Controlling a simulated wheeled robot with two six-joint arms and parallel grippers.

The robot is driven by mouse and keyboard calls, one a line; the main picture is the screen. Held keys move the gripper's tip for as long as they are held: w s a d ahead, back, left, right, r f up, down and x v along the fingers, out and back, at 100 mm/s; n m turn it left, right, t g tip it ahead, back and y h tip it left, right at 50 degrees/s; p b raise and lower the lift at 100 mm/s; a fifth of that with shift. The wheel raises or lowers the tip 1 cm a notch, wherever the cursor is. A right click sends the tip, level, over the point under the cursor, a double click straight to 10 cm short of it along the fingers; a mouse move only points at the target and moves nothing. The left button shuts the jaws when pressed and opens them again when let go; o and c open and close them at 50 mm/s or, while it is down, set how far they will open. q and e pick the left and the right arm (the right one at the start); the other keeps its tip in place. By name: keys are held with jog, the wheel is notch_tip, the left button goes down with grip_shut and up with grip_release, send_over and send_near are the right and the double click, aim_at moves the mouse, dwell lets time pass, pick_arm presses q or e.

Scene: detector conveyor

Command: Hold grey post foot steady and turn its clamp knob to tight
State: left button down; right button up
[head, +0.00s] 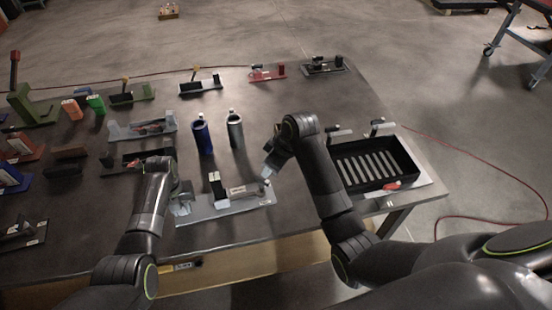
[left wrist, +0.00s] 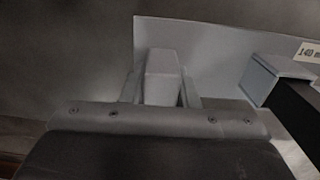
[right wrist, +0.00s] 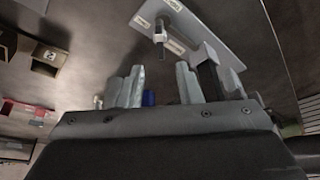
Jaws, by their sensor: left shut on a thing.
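The grey post foot (head: 225,209) lies at the table's front edge in the head view, with a dark bar and labels on it. Its plate also shows in the left wrist view (left wrist: 215,60). My left gripper (head: 182,197) is shut on the upright grey block (left wrist: 162,75) at the foot's left end. A small pale knob (head: 267,183) stands at the foot's right end. My right gripper (head: 268,172) is just above and beside that knob. Its fingers (right wrist: 159,88) are apart with nothing between them. A pale labelled plate (right wrist: 205,42) shows beyond them; I cannot tell whether it is the same foot.
A blue cylinder (head: 202,137) and a dark grey one (head: 235,131) stand behind the foot. A black slatted tray (head: 345,170) is to the right. Another grey foot (head: 120,131) and several coloured feet lie farther back and left.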

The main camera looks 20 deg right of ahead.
jog(key=shift+v, duration=2)
jog(key=shift+w+f, duration=0.1)
jog(key=shift+f, duration=0.05)
jog(key=c, duration=0.4)
jog(key=shift+w+d+f, duration=0.1)
jog(key=shift+w+f, duration=0.05)
jog(key=shift+w, duration=0.05)
jog(key=shift+c, duration=1.2)
jog(key=w+d+f+g, duration=0.1)
jog(key=w+d+f+n+g+y, duration=0.1)
jog(key=w, duration=0.1)
jog(key=shift+d+f+n, duration=0.15)
jog(key=shift+f+n, duration=0.15)
jog(key=shift+f, duration=0.05)
grip_shut()
jog(key=w+d+g+y, duration=0.2)
jog(key=w+d, duration=0.1)
jog(key=d, duration=0.2)
jog(key=y, duration=0.1)
send_near(262, 186)
jog(key=w+f, duration=0.2)
jog(key=f, duration=0.1)
jog(key=w+f, duration=0.1)
jog(key=shift+w+d+f, duration=0.2)
jog(key=shift+d+f, duration=0.15)
jog(key=shift+s+a+r, duration=0.1)
jog(key=shift+s+a, duration=1.15)
